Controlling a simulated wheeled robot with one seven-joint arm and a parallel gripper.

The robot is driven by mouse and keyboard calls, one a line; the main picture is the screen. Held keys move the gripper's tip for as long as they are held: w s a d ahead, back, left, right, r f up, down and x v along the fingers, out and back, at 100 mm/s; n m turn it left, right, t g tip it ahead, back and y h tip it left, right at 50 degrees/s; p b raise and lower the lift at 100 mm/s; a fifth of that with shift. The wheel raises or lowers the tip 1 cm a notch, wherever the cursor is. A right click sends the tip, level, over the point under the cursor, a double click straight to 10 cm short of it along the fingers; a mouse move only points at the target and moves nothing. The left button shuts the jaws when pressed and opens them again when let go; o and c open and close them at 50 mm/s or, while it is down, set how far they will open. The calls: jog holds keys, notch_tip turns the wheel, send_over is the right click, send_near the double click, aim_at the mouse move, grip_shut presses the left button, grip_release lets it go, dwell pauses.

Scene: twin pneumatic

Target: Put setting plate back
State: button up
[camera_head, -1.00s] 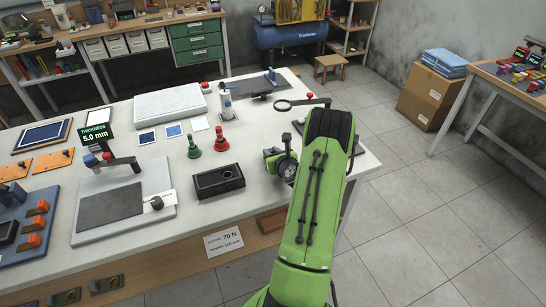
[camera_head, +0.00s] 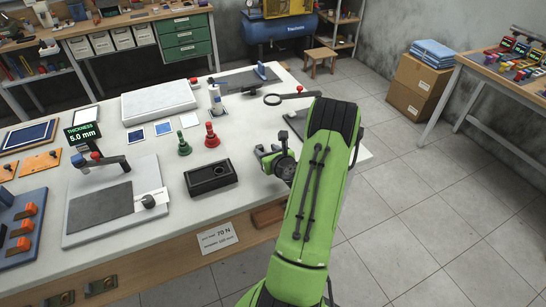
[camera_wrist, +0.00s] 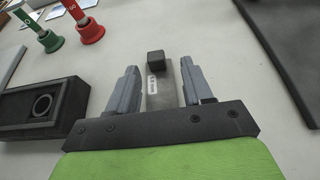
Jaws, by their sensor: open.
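In the wrist view a narrow grey plate (camera_wrist: 164,92) with a small white label, its print too small to read surely, lies between my gripper's two fingers. A black block (camera_wrist: 156,57) sits at its far end. I take this to be the setting plate. My gripper (camera_wrist: 160,68) is open, with a gap showing on both sides of the plate. In the head view my gripper (camera_head: 265,152) is over the bench's right part, and the plate cannot be made out there. The thickness gauge (camera_head: 84,137) reads 5.0 mm and stands at the left.
A black box with a round hole (camera_head: 210,178) stands left of my gripper. A green-handled piece (camera_head: 183,144) and a red one (camera_head: 211,137) stand behind it. A magnifier ring (camera_head: 273,99) is farther back. A dark flat plate (camera_wrist: 285,45) lies at right in the wrist view.

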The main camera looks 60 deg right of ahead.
jog(key=b+v, duration=0.1)
jog(key=v, duration=0.7)
jog(key=w+a+r+n+g+y, duration=0.1)
jog(key=w+a+r+n+y, duration=0.2)
jog(key=a+n, duration=0.6)
jog(key=w+a+r+n+g+y, duration=0.1)
jog(key=w+a+r+n+y, duration=0.15)
jog(key=a+n, duration=0.55)
jog(key=w+a+r+n+g+y, duration=0.1)
jog(key=w+a+r+n+y, duration=0.15)
jog(key=a+n, duration=0.65)
jog(key=s+a+r+n+g, duration=0.1)
jog(key=s+a+r+n, duration=0.1)
jog(key=s+n, duration=0.3)
jog(key=s+a+r+n+g, duration=0.1)
jog(key=s+a+r+n, duration=0.2)
jog(key=s+a+n, duration=0.1)
jog(key=s+a+r+n+h, duration=0.1)
jog(key=s+a+r+n, duration=0.2)
jog(key=s+n, duration=0.4)
jog(key=shift+s+g, duration=0.4)
jog(key=shift+s, duration=0.05)
jog(key=shift+a, duration=0.1)
